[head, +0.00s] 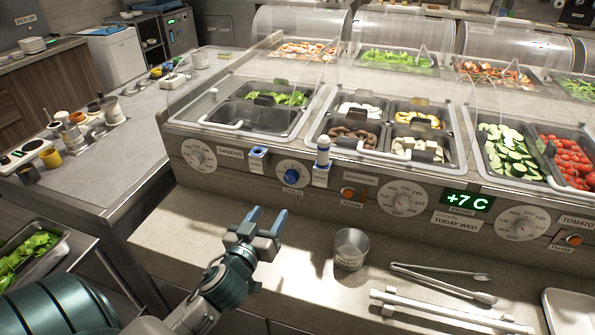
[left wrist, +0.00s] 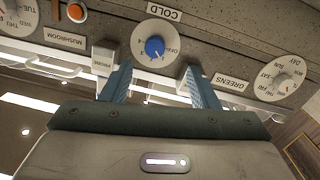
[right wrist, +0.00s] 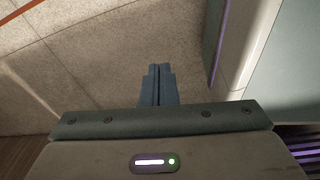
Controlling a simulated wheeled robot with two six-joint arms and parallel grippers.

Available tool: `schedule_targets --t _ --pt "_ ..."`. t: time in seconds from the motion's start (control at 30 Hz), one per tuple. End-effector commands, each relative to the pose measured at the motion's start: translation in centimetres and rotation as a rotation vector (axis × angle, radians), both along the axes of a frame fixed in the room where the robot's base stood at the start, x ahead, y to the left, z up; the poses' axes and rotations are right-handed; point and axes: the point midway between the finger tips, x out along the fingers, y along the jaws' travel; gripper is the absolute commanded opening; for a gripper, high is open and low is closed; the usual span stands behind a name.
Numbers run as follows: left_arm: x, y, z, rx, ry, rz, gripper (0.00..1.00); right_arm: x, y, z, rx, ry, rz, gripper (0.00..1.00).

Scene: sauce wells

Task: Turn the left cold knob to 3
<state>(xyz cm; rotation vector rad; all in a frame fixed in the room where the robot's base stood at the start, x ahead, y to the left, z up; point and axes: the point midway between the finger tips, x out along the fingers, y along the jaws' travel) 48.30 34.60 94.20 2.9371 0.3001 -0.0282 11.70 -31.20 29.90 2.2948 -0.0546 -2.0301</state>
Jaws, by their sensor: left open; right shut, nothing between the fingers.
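The cold knob (head: 291,177) is a blue cap on a white dial plate marked COLD, on the counter's front panel. My left gripper (head: 266,215) is below and to the left of it in the head view, apart from it, with its fingers open and empty. In the left wrist view the blue knob (left wrist: 155,47) appears upside down, beyond and between the open fingertips. The dial's numbers are too small to read surely. My right gripper (right wrist: 158,72) shows only in the right wrist view, shut and empty over a pale floor or surface.
An orange thaw button (head: 348,192) and day dials (head: 404,198) are on the same panel.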

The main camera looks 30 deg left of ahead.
Motion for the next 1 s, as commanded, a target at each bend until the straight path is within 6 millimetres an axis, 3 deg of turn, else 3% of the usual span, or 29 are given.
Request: schedule_targets --t 0.1,0.17,0.4,0.5,0.6,0.73,0.83,1.0 --pt "0.4 -0.1 0.6 -0.004 -0.028 -0.018 0.55 1.2 0.8 0.1 0.009 -0.015 -0.003 0.0" --pt "0.8 -0.1 0.7 -0.005 -0.032 -0.02 0.55 0.8 1.0 0.3 0.012 -0.011 -0.003 0.0" --pt "4.5 0.6 1.0 -0.006 -0.032 -0.018 0.55 -4.3 0.6 1.6 0.007 0.051 -0.004 0.0" --pt "6.5 1.0 0.9 -0.007 -0.031 -0.018 0.55 -5.2 0.3 2.3 0.003 0.06 -0.003 0.0" --pt "8.2 1.3 0.8 -0.007 -0.03 -0.018 0.55 -4.9 0.1 2.9 0.001 0.056 -0.002 0.0" --pt "9.9 1.6 0.6 -0.005 -0.029 -0.018 0.55 -3.0 -0.1 3.4 -0.001 0.034 -0.002 0.0" --pt "10.6 1.7 0.5 -0.005 -0.028 -0.018 0.55 -2.1 -0.2 3.7 -0.002 0.021 -0.001 0.0" --pt "11.0 1.8 0.4 -0.005 -0.029 -0.019 0.55 -2.3 -0.2 3.7 -0.002 0.023 -0.001 0.0"
